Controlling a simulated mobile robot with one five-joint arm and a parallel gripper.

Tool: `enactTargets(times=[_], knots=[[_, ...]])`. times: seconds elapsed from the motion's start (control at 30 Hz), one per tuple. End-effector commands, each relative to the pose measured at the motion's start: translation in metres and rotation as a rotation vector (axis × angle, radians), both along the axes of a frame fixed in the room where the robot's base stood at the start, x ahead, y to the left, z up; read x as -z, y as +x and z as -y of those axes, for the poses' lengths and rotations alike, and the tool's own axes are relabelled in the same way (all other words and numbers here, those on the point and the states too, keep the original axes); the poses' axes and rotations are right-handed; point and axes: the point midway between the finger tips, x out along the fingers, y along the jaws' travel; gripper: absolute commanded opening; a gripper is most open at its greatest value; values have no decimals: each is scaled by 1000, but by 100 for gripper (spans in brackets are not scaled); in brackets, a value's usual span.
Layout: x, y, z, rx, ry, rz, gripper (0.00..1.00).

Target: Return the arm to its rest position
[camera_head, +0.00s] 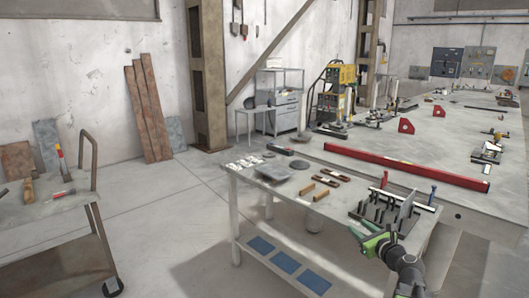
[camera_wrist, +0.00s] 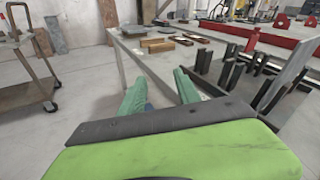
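My gripper (camera_head: 358,236) is at the front right of the small work table (camera_head: 238,190), close to a rack of black upright plates (camera_head: 385,212). In the wrist view, the two green fingers of my gripper (camera_wrist: 161,84) are apart, with nothing seen held between them. The table's leg and front edge show past the fingertips. The rack also stands to the right of the fingers in the wrist view (camera_wrist: 240,75). My arm comes in from the lower right of the head view.
A long red level (camera_head: 400,167) lies on the big bench behind. A cart (camera_head: 60,208) stands left. Floor between cart and table is clear.

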Motion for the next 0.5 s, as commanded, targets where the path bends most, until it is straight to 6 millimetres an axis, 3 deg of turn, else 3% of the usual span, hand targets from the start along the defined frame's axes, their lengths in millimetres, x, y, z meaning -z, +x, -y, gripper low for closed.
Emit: enactTargets(times=[0.03,0.1,0.2,0.3,0.4,0.5], knots=[[9,9,-45,-89,-72,-26,39],[26,15,-105,-224,-205,-64,39],[55,10,-185,-435,-433,-107,39],[87,-7,-253,-664,-688,-137,39],[122,-35,-300,-911,-964,-153,39],[157,-72,-322,-1198,-1277,-163,39]])
